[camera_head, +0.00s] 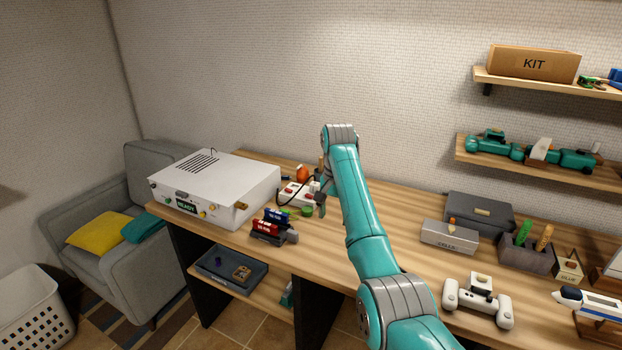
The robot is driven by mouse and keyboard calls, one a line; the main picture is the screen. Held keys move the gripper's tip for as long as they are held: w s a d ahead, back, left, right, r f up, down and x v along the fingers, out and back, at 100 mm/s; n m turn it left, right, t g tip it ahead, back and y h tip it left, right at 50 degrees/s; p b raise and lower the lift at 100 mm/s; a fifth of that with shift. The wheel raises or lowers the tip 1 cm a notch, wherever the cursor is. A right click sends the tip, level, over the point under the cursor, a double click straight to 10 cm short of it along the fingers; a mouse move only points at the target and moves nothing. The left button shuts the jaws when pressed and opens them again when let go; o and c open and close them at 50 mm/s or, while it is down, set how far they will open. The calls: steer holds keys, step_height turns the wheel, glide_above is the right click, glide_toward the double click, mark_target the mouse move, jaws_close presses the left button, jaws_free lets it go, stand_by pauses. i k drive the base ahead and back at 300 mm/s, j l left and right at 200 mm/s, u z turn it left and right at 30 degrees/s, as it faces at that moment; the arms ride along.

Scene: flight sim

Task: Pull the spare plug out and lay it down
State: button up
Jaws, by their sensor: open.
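My gripper (321,208) points down at the right end of the strip, open and partly hidden by my teal arm. I cannot tell whether it touches anything.
A white box (215,190) marked READY stands at left. Red and blue items sit in a dark holder (268,232) in front of the strip. A grey case (480,213), a CELLS box (449,238) and a white device (477,300) stand at right.

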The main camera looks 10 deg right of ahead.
mark_target(314, 185)
steer(key=i, duration=1)
